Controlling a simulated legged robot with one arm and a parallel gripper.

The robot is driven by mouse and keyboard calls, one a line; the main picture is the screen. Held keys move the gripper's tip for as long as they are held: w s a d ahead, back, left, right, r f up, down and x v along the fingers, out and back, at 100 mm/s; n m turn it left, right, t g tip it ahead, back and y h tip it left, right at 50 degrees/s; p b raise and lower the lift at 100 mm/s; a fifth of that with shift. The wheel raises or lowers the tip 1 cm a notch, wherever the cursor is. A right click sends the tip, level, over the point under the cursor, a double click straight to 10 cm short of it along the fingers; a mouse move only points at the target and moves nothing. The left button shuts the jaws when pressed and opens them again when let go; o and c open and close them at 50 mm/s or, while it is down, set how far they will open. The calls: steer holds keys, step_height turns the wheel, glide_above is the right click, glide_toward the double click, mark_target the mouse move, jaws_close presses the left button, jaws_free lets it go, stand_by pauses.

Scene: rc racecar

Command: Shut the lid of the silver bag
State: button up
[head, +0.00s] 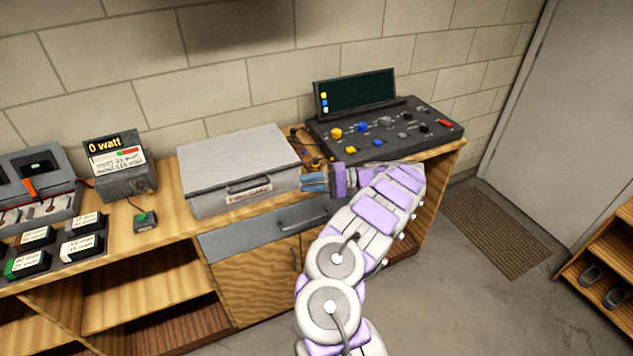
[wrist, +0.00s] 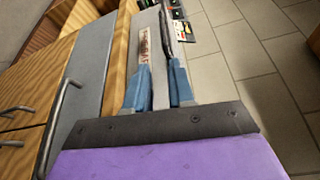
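The silver bag (head: 240,160) is a grey box-shaped case on the wooden bench. Its lid lies flat over the body, and I see no clear gap along the front seam. A handle and label (head: 248,188) are on its front. My gripper (head: 314,182) is beside its front right corner. In the wrist view, my gripper (wrist: 158,88) has its two blue fingers apart, with a grey strip of the bag (wrist: 160,75) showing between them. I cannot tell whether the fingers touch the bag. The label (wrist: 144,46) shows beyond them.
A control panel with a screen (head: 385,125) stands right of the bag, with small parts between them. A power meter (head: 122,165) and several labelled blocks (head: 82,247) are at left. A grey drawer (head: 265,232) is under the bag. Floor (head: 480,290) is open at right.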

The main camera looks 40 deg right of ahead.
steer(key=shift+v, duration=1.1)
steer(key=shift+w+a, duration=0.15)
